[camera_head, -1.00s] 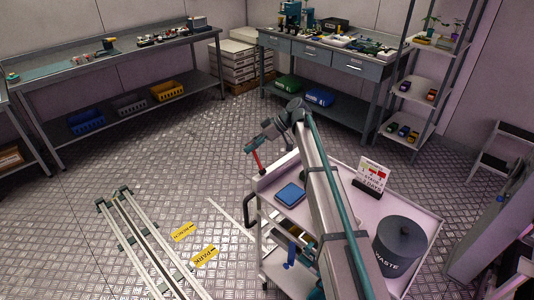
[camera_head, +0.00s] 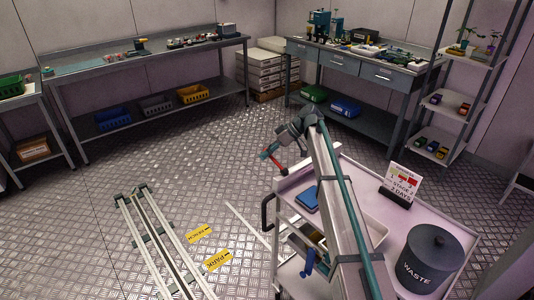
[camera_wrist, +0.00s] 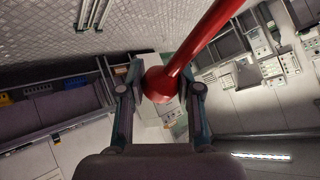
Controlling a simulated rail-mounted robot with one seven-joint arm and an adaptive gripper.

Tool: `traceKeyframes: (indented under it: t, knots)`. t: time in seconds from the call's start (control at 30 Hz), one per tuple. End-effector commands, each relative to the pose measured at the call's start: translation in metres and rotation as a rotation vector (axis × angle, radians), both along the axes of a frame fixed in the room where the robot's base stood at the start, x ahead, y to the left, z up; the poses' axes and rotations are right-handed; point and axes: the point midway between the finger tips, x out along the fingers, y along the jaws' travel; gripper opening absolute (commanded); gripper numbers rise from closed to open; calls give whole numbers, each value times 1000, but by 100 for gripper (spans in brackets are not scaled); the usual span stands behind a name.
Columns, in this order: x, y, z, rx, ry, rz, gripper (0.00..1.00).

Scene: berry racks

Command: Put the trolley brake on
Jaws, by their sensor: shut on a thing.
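The trolley (camera_head: 330,165) is a pale cart with upper and lower shelves, standing at the right in the head view. A red brake lever (camera_head: 276,164) with a round knob is by its back left corner. My gripper (camera_head: 270,152) is at the lever's upper end. In the wrist view the red lever (camera_wrist: 205,45) runs from the top down to its knob, which sits between the two fingers of my gripper (camera_wrist: 160,84). The fingers are shut on the knob. The lever leans in the head view. Its foot is hard to make out.
On the trolley are a blue box (camera_head: 307,200), a sign (camera_head: 401,182) and a dark waste bin (camera_head: 430,258). Floor rails (camera_head: 150,235) and yellow labels PARK (camera_head: 218,260) and BENCH (camera_head: 199,233) lie to the left. The floor behind is clear. Workbenches (camera_head: 150,65) line the walls.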

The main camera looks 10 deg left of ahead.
Motion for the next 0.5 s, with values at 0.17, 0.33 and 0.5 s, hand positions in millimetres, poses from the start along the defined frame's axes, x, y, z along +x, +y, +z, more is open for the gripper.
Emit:
traceKeyframes:
  t: [0.17,0.33,0.5]
  knots:
    - [1,-2,-2,-15,9,-2,0]
    - [1,-2,-2,-15,9,-2,0]
    - [1,-2,-2,-15,9,-2,40]
